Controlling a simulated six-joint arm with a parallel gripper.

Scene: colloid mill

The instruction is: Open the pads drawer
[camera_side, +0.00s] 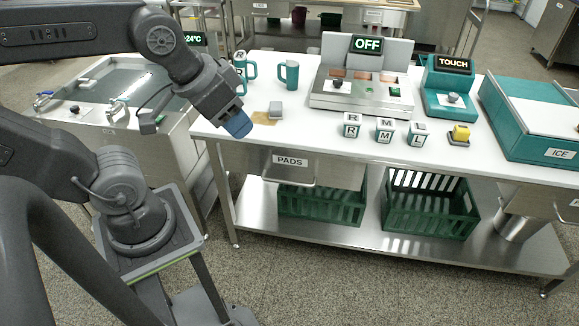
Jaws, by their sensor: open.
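The pads drawer (262,160) is in the table's front, under the worktop, left of centre.
On the worktop (300,135) are a grey block (275,110) by a brown spill, a teal mug (289,75), the "OFF" machine (362,90), lettered cubes (384,130) and a teal ICE chest (530,120). Green crates (322,205) sit on the lower shelf. The floor before the drawer is clear.

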